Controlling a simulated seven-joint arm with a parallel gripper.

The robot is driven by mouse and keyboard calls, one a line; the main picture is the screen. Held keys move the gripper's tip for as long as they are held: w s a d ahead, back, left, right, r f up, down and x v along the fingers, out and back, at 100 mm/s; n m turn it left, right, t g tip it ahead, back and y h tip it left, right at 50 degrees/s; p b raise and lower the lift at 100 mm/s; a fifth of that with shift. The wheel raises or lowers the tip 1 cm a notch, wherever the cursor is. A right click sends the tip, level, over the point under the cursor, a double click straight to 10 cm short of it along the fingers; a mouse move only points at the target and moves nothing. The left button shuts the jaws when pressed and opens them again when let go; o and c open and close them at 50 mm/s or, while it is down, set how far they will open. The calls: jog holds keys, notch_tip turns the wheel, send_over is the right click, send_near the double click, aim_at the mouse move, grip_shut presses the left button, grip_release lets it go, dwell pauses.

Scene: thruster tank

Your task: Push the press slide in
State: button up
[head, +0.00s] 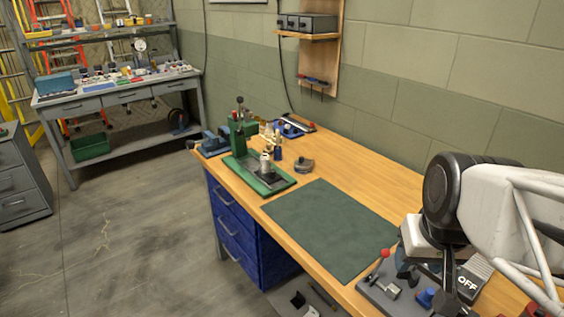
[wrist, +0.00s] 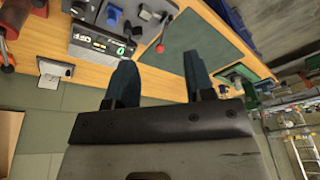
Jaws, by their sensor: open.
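The green press (head: 238,132) stands at the far left of the wooden bench in the head view. A green base tray (head: 285,183) extends from it towards the mat. A dark slide plate (head: 271,180) lies in the tray, with a pale metal part standing on it. I cannot tell how far out the slide is. Something green, probably the press (wrist: 240,72), shows small at the right in the wrist view. My gripper (wrist: 163,82) is open and empty, its two dark fingers apart. It is far from the press; the arm is at the bench's near right end.
A dark green mat (head: 335,228) lies flat and clear between the press and my arm. A grey device with a red-knobbed lever (head: 378,265) and an OFF panel (head: 470,284) sit near my arm. Small tools and a round dark item (head: 304,166) surround the press.

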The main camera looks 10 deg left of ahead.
jog(key=w+a+r+n+y, duration=0.15)
jog(key=w+a, duration=0.25)
jog(key=w, duration=0.4)
jog(key=w+a+n+y, duration=0.1)
jog(key=w+a+n, duration=0.15)
jog(key=w, duration=0.45)
jog(key=n+t+y, duration=0.4)
jog(key=n, duration=0.1)
send_over(273, 171)
jog(key=s+d, duration=0.4)
notch_tip(273, 171, down, 18)
jog(key=shift+w+r, duration=0.2)
jog(key=shift+a+h, duration=0.15)
jog(key=shift+h, duration=0.1)
jog(key=shift+x, duration=3.85)
jog(key=shift+s+f, duration=0.1)
